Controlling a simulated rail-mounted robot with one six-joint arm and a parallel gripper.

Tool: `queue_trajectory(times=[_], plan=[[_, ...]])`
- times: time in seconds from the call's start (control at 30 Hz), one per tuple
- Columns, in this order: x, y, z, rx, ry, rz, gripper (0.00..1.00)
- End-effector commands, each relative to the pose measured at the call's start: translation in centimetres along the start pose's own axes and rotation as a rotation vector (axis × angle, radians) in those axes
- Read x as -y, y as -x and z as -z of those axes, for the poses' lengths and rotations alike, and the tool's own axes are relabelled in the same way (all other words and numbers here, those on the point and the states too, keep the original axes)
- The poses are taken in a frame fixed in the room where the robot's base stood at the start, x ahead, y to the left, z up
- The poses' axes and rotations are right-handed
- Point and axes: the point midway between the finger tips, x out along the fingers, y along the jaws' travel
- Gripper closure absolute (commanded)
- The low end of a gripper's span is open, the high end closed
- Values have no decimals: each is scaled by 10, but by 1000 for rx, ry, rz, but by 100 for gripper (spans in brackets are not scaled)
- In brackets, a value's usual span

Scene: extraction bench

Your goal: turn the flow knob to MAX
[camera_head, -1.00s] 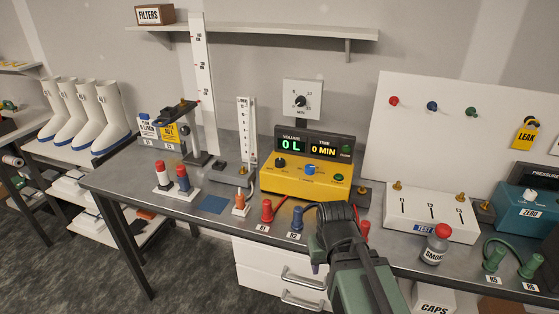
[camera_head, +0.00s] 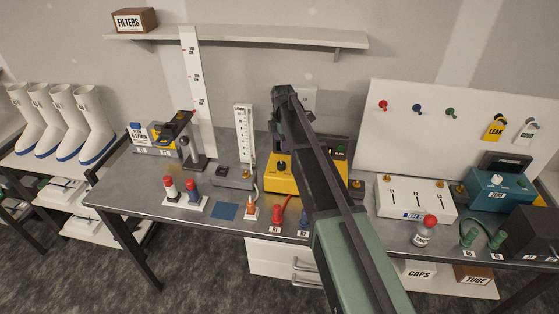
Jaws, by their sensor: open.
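The yellow pump box (camera_head: 282,184) stands on the bench behind my arm. A black knob (camera_head: 282,165) shows on its left front; its display and blue knob are hidden behind my arm. On the wall above, a white dial plate (camera_head: 310,97) is mostly covered by my gripper, and its knob and marks are hidden. I cannot read which knob is labelled flow. My gripper (camera_head: 285,94) is raised in front of the wall plate, open, seen from behind. I cannot tell how far it is from the plate, or see its fingers clearly.
A shelf (camera_head: 240,40) with a FILTERS box (camera_head: 134,20) runs above. A tall white scale (camera_head: 198,90) and a flow tube (camera_head: 244,130) stand left of the pump. A white panel box (camera_head: 415,198) and a smoke bottle (camera_head: 425,232) are to the right.

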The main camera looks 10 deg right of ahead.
Motion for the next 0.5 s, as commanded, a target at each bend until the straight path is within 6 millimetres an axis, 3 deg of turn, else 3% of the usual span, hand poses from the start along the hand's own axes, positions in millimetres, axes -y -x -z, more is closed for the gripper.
queue_trajectory(times=[0.17,0.5], plan=[[0,-18,1,0,-2,0,37],[0,-96,1,0,-4,0,37]])
